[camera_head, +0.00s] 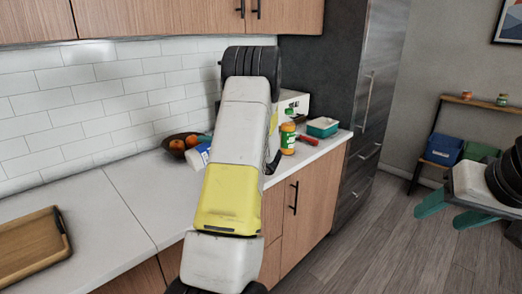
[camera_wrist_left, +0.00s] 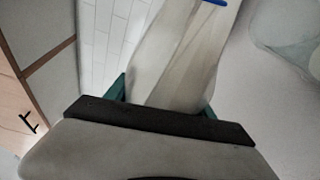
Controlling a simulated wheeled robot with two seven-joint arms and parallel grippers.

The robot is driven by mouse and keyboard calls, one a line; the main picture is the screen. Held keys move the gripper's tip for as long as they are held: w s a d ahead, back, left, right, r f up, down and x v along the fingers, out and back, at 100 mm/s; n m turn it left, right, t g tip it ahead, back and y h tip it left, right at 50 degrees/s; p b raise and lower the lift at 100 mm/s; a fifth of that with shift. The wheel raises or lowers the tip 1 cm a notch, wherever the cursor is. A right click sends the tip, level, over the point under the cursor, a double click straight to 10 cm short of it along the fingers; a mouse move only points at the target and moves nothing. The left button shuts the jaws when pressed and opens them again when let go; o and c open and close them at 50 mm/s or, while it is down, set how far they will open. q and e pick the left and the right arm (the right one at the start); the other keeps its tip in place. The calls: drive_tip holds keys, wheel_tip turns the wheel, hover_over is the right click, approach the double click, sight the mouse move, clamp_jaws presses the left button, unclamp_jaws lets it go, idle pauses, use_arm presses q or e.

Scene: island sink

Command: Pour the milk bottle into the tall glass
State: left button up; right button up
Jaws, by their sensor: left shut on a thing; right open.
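In the left wrist view, my left gripper (camera_wrist_left: 163,100) has its teal fingers on both sides of a pale bottle, the milk bottle (camera_wrist_left: 178,55), with a blue edge at its far end. It is shut on the bottle. In the head view my left arm hides most of this gripper; a white and blue piece, probably the bottle (camera_head: 198,156), shows left of the arm. A pale see-through shape (camera_wrist_left: 290,35) at the upper right of the wrist view may be the tall glass; I cannot tell. My right gripper (camera_head: 452,211) is open and empty over the floor.
A dark bowl of oranges (camera_head: 177,146), an orange jar with a green lid (camera_head: 288,138), a red object (camera_head: 307,140) and a teal container (camera_head: 322,127) are on the counter. A wooden tray (camera_head: 30,250) lies at left. The counter (camera_head: 110,205) between is clear.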

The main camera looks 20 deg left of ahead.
use_arm(q)
drive_tip(key=shift+r, duration=0.15)
idle(0.3)
